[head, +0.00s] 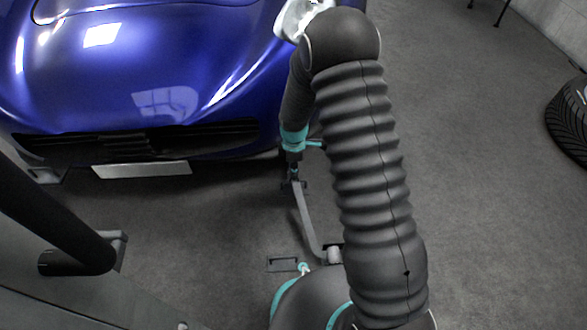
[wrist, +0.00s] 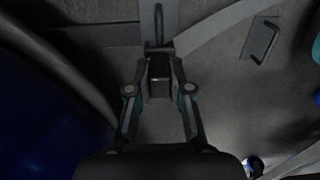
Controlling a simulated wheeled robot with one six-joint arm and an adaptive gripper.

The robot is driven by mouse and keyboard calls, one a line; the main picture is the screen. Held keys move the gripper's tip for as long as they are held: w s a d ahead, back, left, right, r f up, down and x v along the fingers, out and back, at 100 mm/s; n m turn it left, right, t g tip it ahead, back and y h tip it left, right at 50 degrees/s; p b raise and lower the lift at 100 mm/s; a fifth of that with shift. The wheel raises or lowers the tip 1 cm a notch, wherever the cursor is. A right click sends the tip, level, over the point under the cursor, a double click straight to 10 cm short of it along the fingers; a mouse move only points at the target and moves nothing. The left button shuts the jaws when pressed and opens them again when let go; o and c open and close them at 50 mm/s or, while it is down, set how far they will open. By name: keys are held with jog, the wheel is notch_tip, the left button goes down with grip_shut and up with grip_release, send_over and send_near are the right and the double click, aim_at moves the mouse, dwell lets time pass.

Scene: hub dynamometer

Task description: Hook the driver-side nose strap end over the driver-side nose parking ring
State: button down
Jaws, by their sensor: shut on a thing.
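My gripper (head: 293,182) is low in front of the blue car's nose at its right side. In the wrist view my gripper (wrist: 160,75) is shut on a dark block, the strap end (wrist: 159,88). A dark narrow hook-like piece (wrist: 157,30) stands out beyond the fingertips. The grey strap (head: 304,222) hangs from the gripper and curves down to a small fitting (head: 333,254) on the floor. A flat plate with a dark outline (head: 283,264) lies on the floor, and it also shows in the wrist view (wrist: 260,41); I cannot tell whether it is the parking ring.
The blue car (head: 150,70) fills the upper left. A dark padded bar (head: 75,262) and grey machine frame stand at the lower left. A tire (head: 570,120) lies at the far right.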

jog(key=shift+r+p, duration=0.7)
jog(key=shift+r, duration=0.7)
